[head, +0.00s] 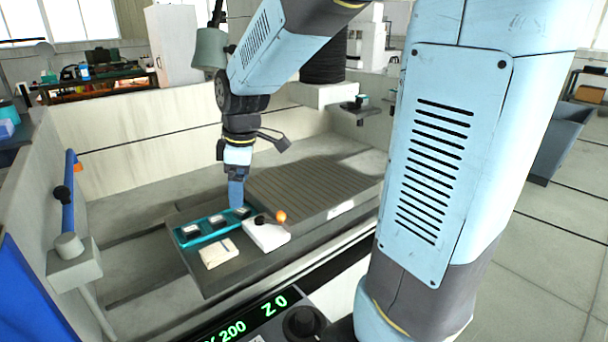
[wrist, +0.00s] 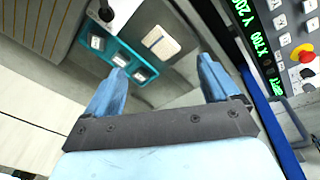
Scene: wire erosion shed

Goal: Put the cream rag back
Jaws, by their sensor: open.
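The cream rag (head: 218,252) lies flat on the dark grey slab, in front of the teal tray (head: 178,239). In the wrist view the rag (wrist: 160,42) shows beyond the gap between the fingertips. My gripper (head: 236,204) points down over the far right end of the tray, behind and right of the rag. In the wrist view its two blue fingers (wrist: 165,64) are spread apart with nothing between them. The tray holds several small pale blocks. I cannot tell how high the fingertips are above the tray.
A white block (head: 268,236) with a dark knob and an orange ball (head: 281,216) stand right of the rag. A ribbed plate (head: 310,185) lies behind. Pale tank walls (head: 140,155) enclose the area. A control panel (head: 250,322) is at the front.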

